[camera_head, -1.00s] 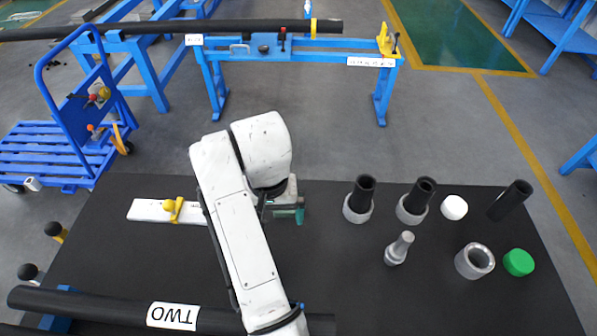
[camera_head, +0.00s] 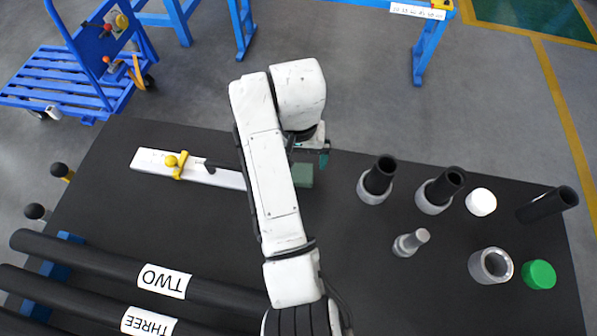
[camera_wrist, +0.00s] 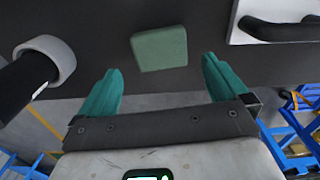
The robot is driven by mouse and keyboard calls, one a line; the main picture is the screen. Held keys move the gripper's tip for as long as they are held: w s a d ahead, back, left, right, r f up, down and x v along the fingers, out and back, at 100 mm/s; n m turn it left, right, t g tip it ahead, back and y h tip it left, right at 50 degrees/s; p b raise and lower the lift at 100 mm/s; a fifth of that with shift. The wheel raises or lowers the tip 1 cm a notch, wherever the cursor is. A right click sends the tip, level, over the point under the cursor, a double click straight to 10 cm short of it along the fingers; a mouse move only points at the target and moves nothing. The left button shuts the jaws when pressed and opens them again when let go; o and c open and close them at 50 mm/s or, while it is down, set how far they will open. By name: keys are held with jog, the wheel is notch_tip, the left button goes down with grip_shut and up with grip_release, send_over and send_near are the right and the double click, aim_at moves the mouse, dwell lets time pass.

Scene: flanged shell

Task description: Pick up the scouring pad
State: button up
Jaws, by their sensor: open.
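The scouring pad is a dull green square block. In the wrist view the pad (camera_wrist: 160,48) lies flat on the black table, beyond and between the two teal fingers of my gripper (camera_wrist: 160,85). The fingers are apart, with nothing between them, and do not touch the pad. In the head view the pad (camera_head: 303,176) shows just right of my white arm, partly hidden by it. My gripper (camera_head: 322,155) is above the table close to the pad's far side, partly hidden by the wrist.
A white board with a yellow clamp (camera_head: 178,165) lies left of my arm. Black tubes in grey collars (camera_head: 378,178), a grey fitting (camera_head: 411,242), a grey ring (camera_head: 490,266) and a green cap (camera_head: 538,274) stand right. Black pipes (camera_head: 110,265) lie at the front left.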

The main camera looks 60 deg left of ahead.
jog(key=shift+s+d+f+p, duration=0.1)
jog(key=shift+f+p, duration=0.25)
jog(key=shift+f, duration=2.65)
jog(key=c, duration=1)
